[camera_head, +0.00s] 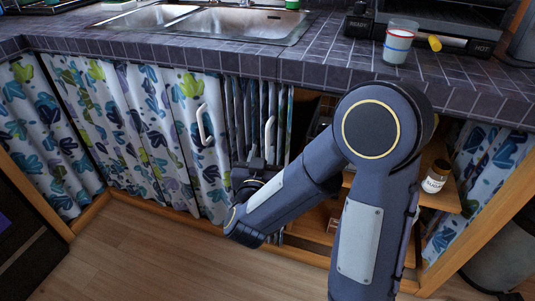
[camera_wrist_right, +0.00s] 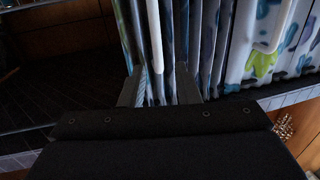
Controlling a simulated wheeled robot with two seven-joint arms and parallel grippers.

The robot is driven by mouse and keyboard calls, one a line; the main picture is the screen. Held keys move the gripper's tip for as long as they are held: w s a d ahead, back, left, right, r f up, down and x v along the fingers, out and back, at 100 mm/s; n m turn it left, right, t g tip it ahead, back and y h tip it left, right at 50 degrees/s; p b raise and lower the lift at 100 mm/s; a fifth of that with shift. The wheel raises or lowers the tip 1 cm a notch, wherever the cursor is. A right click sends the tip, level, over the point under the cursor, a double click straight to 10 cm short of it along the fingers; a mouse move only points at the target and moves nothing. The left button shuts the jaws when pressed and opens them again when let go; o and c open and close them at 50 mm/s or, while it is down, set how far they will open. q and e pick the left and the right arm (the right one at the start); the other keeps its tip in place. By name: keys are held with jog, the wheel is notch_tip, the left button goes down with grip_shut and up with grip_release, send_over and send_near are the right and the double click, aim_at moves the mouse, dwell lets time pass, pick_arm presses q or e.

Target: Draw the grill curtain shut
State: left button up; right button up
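The grill curtain is ambiguous among the patterned cloths under the counter. A narrow bunched curtain (camera_head: 240,110) with a white handle (camera_head: 268,140) hangs mid-counter, with the open shelf bay to its right. My right gripper (camera_head: 256,168) is at this bunched curtain, close below its handle. In the right wrist view, the fingers (camera_wrist_right: 158,88) stand apart on either side of the bunched folds (camera_wrist_right: 178,40) and the handle (camera_wrist_right: 154,35); whether they touch is unclear. Another curtain at the far right (camera_head: 480,160) is partly hidden by my arm. My left gripper is out of view.
A wide, mostly spread curtain (camera_head: 135,125) with its own white handle (camera_head: 204,125) hangs left of the bunched one. A cup (camera_head: 398,42) stands on the tiled counter (camera_head: 330,60). The wooden floor is clear.

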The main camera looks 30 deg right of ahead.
aim_at(268, 137)
jog(key=b+x, duration=0.1)
jog(key=x, duration=0.6)
jog(key=shift+w+d, duration=0.15)
jog(key=shift+d, duration=0.25)
grip_shut()
